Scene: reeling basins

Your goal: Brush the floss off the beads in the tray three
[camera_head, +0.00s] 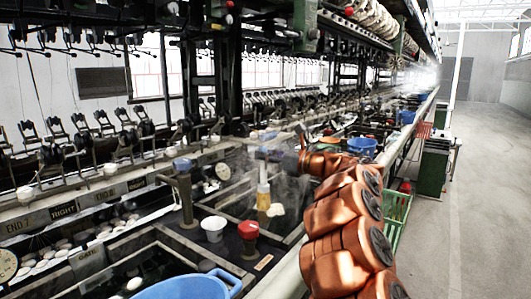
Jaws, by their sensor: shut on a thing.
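My gripper (263,155) is at the middle of the view, at the end of my copper-coloured arm. It is shut on a brush (263,197) that hangs upright, with a pale upper part and a yellow lower part. Small pale lumps (276,210) lie right beside the brush's lower end; I cannot tell whether they touch it, or whether they are beads or floss. They sit in a dark basin section of the bench. Haze blurs this spot, and no tray number is readable here. My arm hides what lies to the right.
A blue tub (190,287) is at the bottom. A green crate (397,208) hangs beside the aisle.

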